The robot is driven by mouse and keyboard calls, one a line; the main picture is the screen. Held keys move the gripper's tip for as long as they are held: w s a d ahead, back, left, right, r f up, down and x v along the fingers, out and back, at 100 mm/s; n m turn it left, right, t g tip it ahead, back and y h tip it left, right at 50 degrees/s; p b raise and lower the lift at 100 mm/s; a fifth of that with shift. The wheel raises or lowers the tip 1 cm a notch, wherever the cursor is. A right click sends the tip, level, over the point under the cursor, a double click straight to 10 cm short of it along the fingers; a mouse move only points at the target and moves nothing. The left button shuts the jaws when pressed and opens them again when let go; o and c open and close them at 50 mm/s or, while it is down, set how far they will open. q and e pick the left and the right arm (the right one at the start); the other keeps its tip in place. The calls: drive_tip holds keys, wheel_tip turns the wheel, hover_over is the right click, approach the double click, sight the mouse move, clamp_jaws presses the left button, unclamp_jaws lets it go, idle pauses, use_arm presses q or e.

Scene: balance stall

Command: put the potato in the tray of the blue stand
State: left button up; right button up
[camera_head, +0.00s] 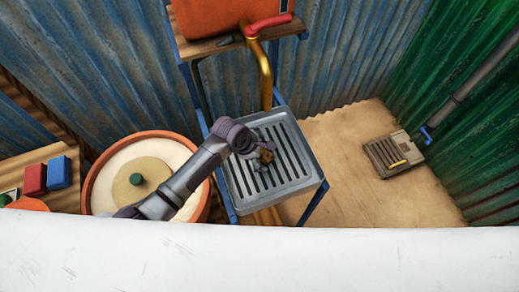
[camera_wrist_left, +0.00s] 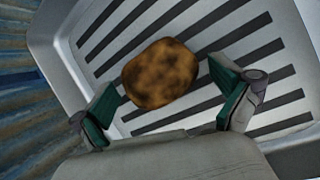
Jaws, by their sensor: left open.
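The potato (camera_wrist_left: 161,74) is brown and mottled. In the left wrist view it lies over the slatted bottom of the grey tray (camera_wrist_left: 285,50), just ahead of my left gripper (camera_wrist_left: 168,108). The fingers with green pads are spread apart on either side, clear of the potato. In the head view the grey tray (camera_head: 303,185) sits on the blue stand (camera_head: 312,204). My left gripper (camera_head: 263,158) is over the middle of the tray, with the potato (camera_head: 267,155) small and partly hidden at its fingertips. My right gripper is not in view.
A golden pipe (camera_head: 264,75) with a red handle (camera_head: 268,23) rises behind the tray. A wooden shelf with an orange box (camera_head: 225,14) is above. A round orange-rimmed tub (camera_head: 104,172) stands left. A white surface (camera_head: 260,258) crosses the front.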

use_arm(q)
drive_tip(key=v, duration=1.2)
